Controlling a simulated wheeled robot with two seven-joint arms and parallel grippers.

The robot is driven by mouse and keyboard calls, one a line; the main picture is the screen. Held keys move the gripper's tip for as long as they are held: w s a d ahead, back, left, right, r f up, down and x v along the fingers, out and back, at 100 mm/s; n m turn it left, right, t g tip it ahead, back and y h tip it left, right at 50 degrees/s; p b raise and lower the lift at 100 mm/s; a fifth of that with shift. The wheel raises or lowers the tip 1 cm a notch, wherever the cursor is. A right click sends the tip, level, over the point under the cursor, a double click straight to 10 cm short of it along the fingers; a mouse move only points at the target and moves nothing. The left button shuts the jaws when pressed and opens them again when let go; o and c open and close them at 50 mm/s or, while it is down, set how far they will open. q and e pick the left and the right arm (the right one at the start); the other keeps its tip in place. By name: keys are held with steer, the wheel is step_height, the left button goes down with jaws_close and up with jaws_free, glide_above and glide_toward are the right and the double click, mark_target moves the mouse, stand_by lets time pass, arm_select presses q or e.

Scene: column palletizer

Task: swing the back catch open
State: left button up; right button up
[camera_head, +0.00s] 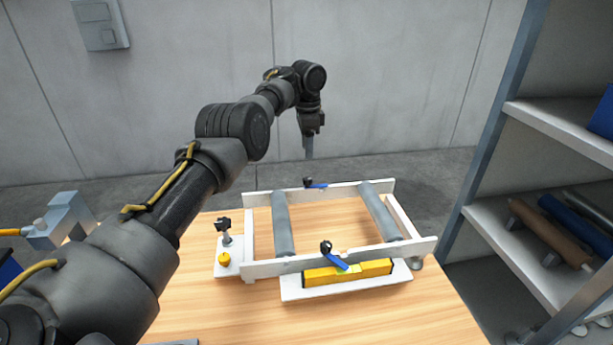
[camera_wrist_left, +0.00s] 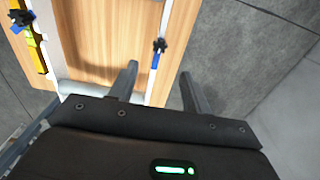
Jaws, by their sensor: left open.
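The back catch (camera_head: 314,184) has a black knob and a blue lever. It sits on the back rail (camera_head: 348,190) of a white frame with grey rollers, its lever lying along the rail. My left gripper (camera_head: 309,156) points down above and behind the back rail, apart from the catch. In the left wrist view the back catch (camera_wrist_left: 157,50) shows just beyond the gap between the open, empty fingers (camera_wrist_left: 158,69). A front catch (camera_head: 334,256) with a similar blue lever is on the front rail. My right gripper is not in view.
A yellow spirit level (camera_head: 347,272) lies along the front rail. A white plate with a black-topped post (camera_head: 226,238) and yellow knob stands left of the frame. A shelf rack (camera_head: 530,235) rises at the right. Bare wooden table (camera_head: 410,310) lies in front.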

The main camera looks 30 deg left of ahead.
mark_target(307, 179)
arm_select(q)
step_height(307, 179, down, 9)
steer(key=shift+f+p, duration=0.15)
steer(key=shift+p, duration=0.95)
steer(key=shift+f, duration=0.6)
